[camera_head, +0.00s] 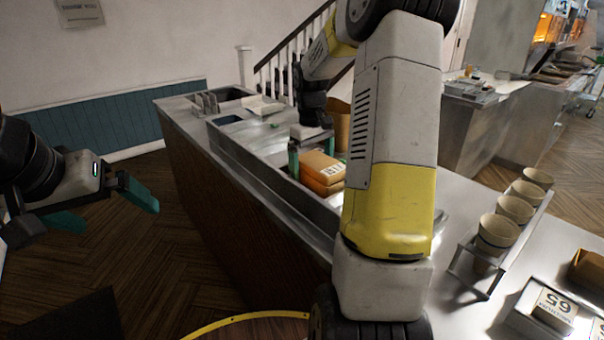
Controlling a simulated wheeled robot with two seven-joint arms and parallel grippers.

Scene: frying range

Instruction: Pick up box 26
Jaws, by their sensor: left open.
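Orange-brown boxes (322,168) with a white label sit in the metal trough of the counter; the label is too small to read, so I cannot tell if one is box 26. My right gripper (311,148) is just above and beside them, one teal finger at their left side. Its other finger is hidden, and I cannot tell if it touches or grips a box. My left gripper (100,207) is open and empty at the far left, over the floor and away from the counter.
My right arm blocks the middle of the view. Several paper cups (497,231) stand in a metal rack (483,275) at the right. A box (555,306) marked with what looks like 65 lies at the lower right.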

